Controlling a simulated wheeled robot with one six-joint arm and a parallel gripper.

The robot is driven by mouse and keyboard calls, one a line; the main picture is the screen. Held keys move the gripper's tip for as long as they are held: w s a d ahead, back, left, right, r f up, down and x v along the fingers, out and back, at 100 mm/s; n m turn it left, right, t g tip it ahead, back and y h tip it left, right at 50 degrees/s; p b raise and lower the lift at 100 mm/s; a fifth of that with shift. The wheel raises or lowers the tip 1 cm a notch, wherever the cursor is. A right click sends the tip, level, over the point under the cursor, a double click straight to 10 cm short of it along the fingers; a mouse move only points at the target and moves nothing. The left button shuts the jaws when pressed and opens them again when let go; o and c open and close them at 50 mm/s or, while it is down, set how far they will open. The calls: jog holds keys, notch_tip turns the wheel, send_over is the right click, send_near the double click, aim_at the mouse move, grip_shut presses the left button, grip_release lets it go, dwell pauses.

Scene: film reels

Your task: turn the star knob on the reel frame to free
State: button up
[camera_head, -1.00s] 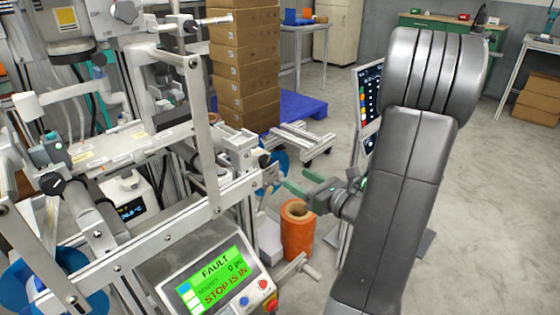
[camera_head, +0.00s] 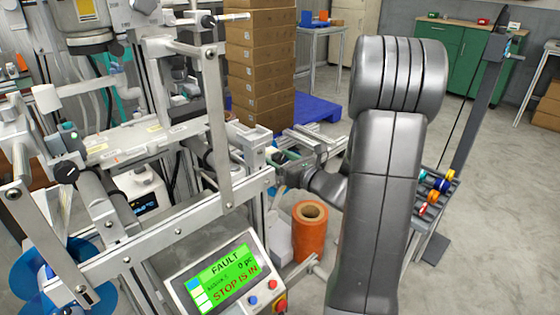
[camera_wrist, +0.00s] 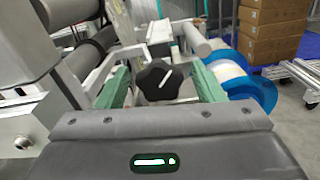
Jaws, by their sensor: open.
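The star knob (camera_wrist: 152,92) is black with several lobes and carries a white line, tilted a little right of upright in the wrist view. It sits on the pale metal reel frame (camera_head: 150,238). My gripper (camera_wrist: 160,72) is open, with one green finger on each side of the knob. I cannot tell whether either finger touches it. In the head view my gripper (camera_head: 284,160) is at the right end of the frame, and the knob cannot be made out there. No position marks beside the knob are readable.
A panel (camera_head: 222,272) below the frame reads FAULT and STOP IS IN. An orange roll (camera_head: 310,238) stands below my gripper. A blue and white reel (camera_wrist: 238,82) is right of the knob in the wrist view. Stacked boxes (camera_head: 258,75) stand behind; open floor lies right.

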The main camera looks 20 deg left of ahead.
jog(key=c, duration=1)
jog(key=n+b, duration=0.2)
jog(key=b, duration=0.1)
jog(key=shift+f+n, duration=0.2)
jog(key=shift+n, duration=0.1)
jog(key=n+b, duration=0.3)
jog(key=shift+r, duration=0.1)
jog(key=shift+n+b, duration=0.3)
jog(key=o, duration=1)
jog(key=shift+r, duration=0.1)
